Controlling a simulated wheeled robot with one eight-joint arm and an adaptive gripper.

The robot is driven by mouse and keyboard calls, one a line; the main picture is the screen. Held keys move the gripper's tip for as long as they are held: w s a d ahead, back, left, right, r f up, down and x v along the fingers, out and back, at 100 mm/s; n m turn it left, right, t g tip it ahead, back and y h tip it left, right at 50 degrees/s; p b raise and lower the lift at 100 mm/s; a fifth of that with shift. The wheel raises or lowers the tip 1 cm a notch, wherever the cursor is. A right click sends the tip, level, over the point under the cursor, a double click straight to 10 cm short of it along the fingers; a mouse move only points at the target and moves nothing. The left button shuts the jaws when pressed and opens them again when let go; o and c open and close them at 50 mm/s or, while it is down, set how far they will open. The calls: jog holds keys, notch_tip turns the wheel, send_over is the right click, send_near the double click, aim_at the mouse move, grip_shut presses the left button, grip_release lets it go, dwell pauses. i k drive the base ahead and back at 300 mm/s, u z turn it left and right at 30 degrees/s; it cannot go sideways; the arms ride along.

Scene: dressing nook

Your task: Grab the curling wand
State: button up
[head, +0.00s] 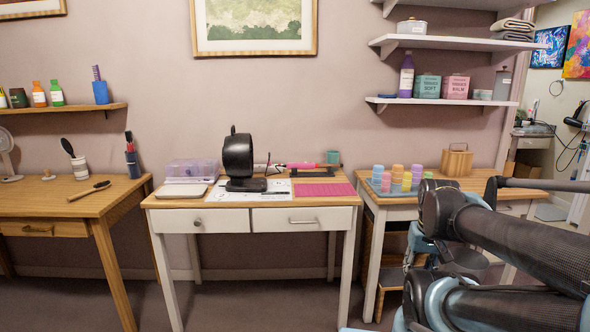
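What looks like the curling wand, with a pink handle (301,165), lies level near the back of the white-legged middle table (300,201). A thin dark part runs left from it toward the black round appliance (238,158), which partly hides that end. A small dark support shows at its right end, beside a teal mug (333,157). My arm shows at the right, in front of the right table and well apart from the wand. I cannot make out my gripper's fingers in this view.
A pink mat (325,189) lies in front of the wand. A clear purple case (192,170) and a pale tray (183,190) are at the left. The right table holds colored rollers (397,177) and a wooden caddy (457,160). Floor shows before the middle table.

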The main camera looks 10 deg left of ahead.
aim_at(289, 165)
jog(key=u, duration=0.05)
jog(key=i, duration=1)
jog(key=z, duration=0.05)
